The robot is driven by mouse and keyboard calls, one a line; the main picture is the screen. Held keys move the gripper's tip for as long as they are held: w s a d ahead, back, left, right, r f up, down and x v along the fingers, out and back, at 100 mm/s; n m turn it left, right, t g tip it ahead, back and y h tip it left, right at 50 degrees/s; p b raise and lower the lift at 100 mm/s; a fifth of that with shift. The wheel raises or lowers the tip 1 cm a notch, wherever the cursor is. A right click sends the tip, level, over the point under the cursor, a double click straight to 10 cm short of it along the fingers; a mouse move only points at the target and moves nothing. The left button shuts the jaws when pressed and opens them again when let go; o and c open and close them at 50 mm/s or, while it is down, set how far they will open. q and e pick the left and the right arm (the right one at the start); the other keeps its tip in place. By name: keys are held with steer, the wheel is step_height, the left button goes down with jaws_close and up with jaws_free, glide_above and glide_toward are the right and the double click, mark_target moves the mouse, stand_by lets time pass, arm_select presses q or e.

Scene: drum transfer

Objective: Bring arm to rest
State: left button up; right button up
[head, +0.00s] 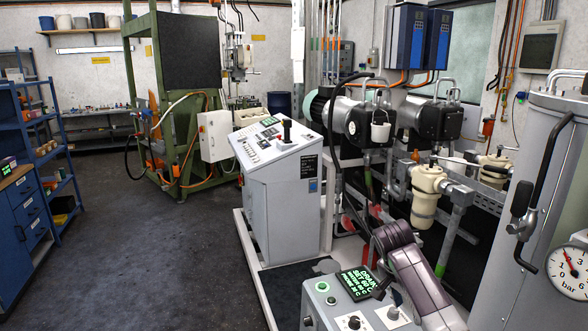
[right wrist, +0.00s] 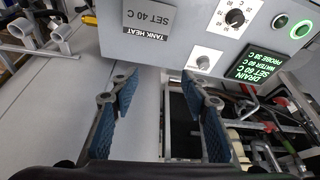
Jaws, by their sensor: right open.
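My right arm (head: 415,275) comes in at the bottom right of the head view, in front of the grey control box (head: 330,297). Its fingers cannot be made out there. In the right wrist view, my right gripper (right wrist: 160,88) is open, with blue ribbed pads apart and nothing between them. The control box (right wrist: 150,48) shows upside down just beyond the fingertips, with a "TANK HEAT" label, knobs and a lit green display (right wrist: 262,65). I cannot tell whether the fingers touch it. My left arm and gripper are not in view.
A grey console (head: 280,190) with a black lever stands left of the pumps and pipes. A metal tank (head: 535,200) with a pressure gauge is at the right. A green frame (head: 175,130) and blue shelves (head: 45,140) stand farther back. The floor (head: 160,240) at left is clear.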

steer(key=s+a+f+n+y, duration=0.1)
steer(key=s+a+f+n, duration=0.3)
steer(key=s+f, duration=0.45)
steer(key=s+a+f+n+y, duration=0.2)
steer(key=s+a+f+n, duration=0.2)
steer(key=s+f, duration=0.45)
steer(key=s+r+n+t+y, duration=0.1)
steer(key=s+r+n, duration=0.15)
steer(key=s, duration=0.85)
steer(key=s+r+n+t, duration=0.1)
steer(key=s+n, duration=0.3)
steer(key=s, duration=0.7)
step_height(320, 180, down, 33)
steer(key=s+g+b, duration=0.2)
steer(key=s+b, duration=0.1)
steer(key=b, duration=0.4)
arm_select(q)
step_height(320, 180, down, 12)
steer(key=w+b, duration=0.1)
steer(key=b, duration=0.3)
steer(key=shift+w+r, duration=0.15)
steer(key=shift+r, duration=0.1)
arm_select(e)
steer(key=s+d+f+g, duration=0.1)
steer(key=s+d+f, duration=0.1)
steer(key=s+f, duration=1.4)
step_height(320, 180, down, 4)
steer(key=shift+s+d+f, duration=0.2)
steer(key=shift+d, duration=0.1)
